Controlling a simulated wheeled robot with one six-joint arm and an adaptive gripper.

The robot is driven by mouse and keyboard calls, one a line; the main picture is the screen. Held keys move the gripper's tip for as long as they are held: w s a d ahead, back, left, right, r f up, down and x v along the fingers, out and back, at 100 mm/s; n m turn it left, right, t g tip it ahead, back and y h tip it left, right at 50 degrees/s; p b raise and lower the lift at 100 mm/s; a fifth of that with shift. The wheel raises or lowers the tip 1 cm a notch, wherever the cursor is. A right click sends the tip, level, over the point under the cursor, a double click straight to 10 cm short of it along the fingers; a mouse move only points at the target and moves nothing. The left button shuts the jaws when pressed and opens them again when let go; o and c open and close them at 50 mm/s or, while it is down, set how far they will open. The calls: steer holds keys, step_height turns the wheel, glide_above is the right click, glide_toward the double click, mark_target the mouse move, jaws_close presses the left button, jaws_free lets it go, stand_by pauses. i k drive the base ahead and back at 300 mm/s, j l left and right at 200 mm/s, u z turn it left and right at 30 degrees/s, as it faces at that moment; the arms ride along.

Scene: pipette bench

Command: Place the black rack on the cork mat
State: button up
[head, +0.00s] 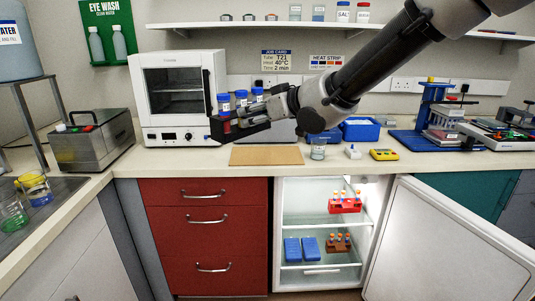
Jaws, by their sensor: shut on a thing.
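The black rack (228,130) is held up in the air in front of the white oven, left of centre. Several tubes with blue caps (241,98) stand in it. My gripper (262,117) is shut on the black rack at its right side; the fingertips are partly hidden by the rack and tubes. The cork mat (266,155) lies flat and bare on the bench, below and to the right of the rack. The rack is apart from the mat.
The white oven (178,95) stands behind the rack. A glass beaker (318,149), a small white item (353,152) and a yellow device (384,154) are right of the mat. Below, a fridge door (450,245) hangs open. A metal bath (92,140) stands left.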

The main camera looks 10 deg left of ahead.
mark_target(266, 155)
steer(key=i, duration=0.9)
